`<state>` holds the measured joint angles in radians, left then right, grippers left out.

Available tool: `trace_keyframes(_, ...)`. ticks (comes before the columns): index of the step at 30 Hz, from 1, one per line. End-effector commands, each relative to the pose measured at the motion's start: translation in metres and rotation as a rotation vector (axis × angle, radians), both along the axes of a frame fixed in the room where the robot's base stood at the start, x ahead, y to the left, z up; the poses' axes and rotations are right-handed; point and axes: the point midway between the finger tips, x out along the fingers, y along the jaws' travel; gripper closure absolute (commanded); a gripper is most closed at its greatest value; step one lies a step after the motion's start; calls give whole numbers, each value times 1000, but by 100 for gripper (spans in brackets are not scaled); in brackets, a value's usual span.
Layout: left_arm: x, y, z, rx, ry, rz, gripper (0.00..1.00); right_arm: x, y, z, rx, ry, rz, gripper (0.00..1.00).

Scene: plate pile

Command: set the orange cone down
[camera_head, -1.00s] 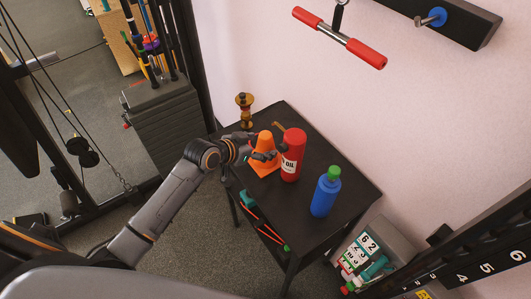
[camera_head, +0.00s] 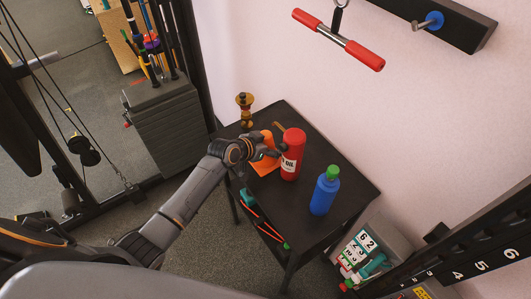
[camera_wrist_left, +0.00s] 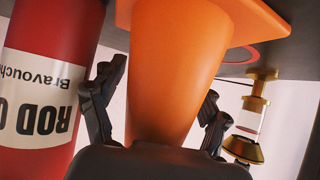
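The orange cone (camera_head: 264,168) stands on the black table (camera_head: 320,150), left of the red bottle (camera_head: 293,155). My left gripper (camera_head: 272,150) is at the cone and covers much of it in the head view. In the left wrist view the picture is upside down: the cone (camera_wrist_left: 172,65) lies between the two fingers of my left gripper (camera_wrist_left: 162,105), its base towards the table. A gap shows between the left finger and the cone, so the fingers look open around it. My right gripper is not in view.
The red bottle is close beside the left gripper and also fills the left of the wrist view (camera_wrist_left: 45,90). A blue bottle (camera_head: 325,192) stands at the table's right. A gold and clear object (camera_head: 245,108) is at the far-left corner. A wall is behind.

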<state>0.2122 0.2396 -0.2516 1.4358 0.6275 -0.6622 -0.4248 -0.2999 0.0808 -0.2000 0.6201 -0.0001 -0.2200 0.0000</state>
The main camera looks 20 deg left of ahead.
Motion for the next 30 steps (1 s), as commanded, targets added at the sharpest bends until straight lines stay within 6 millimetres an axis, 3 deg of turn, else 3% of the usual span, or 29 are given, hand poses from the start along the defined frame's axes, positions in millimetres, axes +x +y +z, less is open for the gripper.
trace_keyframes(1,0,0,0,0,0,0,41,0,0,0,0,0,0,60)
trace_keyframes(6,0,0,0,0,1,0,76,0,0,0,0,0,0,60)
trace_keyframes(8,0,0,0,0,1,0,86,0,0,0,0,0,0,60)
trace_keyframes(30,0,1,0,0,1,0,98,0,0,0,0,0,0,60)
